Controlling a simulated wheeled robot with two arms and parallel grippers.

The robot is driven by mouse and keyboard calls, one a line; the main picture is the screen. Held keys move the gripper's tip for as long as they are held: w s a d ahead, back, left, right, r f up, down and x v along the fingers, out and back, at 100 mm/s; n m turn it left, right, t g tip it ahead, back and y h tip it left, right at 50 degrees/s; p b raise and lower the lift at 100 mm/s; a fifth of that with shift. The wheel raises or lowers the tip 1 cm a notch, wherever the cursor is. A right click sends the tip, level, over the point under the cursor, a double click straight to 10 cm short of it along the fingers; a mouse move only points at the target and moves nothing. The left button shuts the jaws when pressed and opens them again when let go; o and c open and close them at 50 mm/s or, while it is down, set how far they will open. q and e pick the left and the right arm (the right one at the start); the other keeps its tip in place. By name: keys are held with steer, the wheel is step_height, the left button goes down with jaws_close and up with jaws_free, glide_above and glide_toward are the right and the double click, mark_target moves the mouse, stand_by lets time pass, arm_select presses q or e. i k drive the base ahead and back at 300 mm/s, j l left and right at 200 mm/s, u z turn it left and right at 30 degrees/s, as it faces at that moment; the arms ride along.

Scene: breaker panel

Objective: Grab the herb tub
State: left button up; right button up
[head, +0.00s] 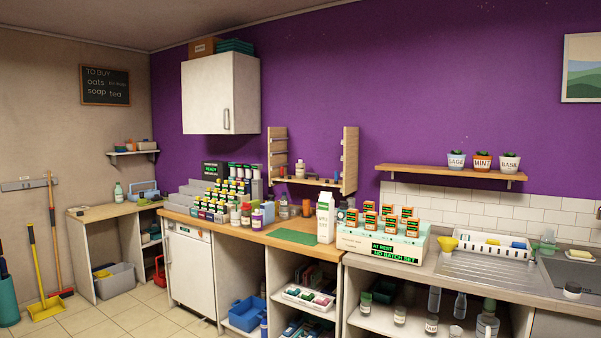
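No object is clearly marked as the herb tub. Neither of my grippers is in view.
Below the wall shelf (440,173) are a dish rack (490,245), a yellow funnel (448,244) and a ribbed metal drainer (480,270). A white carton (325,218) and a box of orange-labelled packs (385,243) stand left of them. Tiled floor (130,312) is open at the left.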

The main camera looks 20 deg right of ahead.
mark_target(299, 168)
steer(key=i, duration=1.1)
